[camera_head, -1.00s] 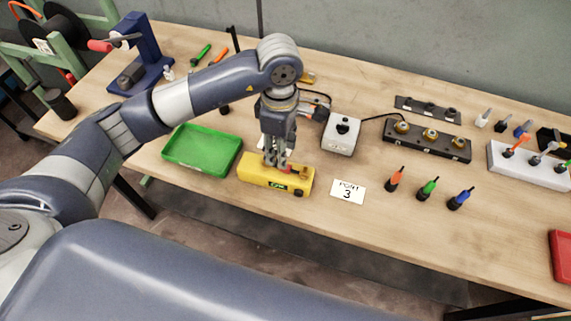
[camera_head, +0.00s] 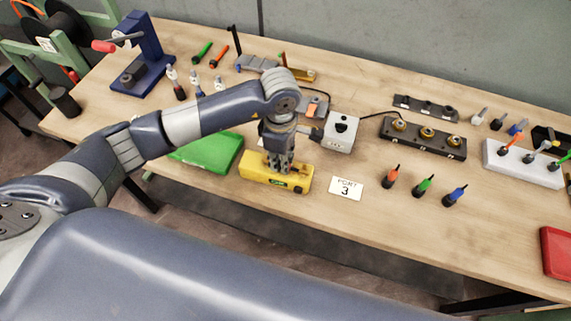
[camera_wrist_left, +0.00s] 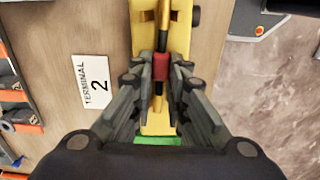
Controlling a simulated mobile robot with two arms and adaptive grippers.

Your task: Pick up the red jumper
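The red jumper (camera_wrist_left: 161,67) is a small red block on top of the yellow box (camera_head: 255,181). In the left wrist view it fills the narrow gap between the two fingertips of my left gripper (camera_wrist_left: 161,60), which look shut on it from both sides. In the head view my left gripper (camera_head: 278,167) points straight down on the yellow box, and its fingers hide the jumper. The yellow box (camera_wrist_left: 148,120) runs up and down in the wrist view. My right gripper is not in view.
A green tray (camera_head: 212,152) lies left of the box. A grey box with a dial (camera_head: 341,143) is close behind. A TERMINAL 2 card (camera_wrist_left: 91,82) shows beside the yellow box.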

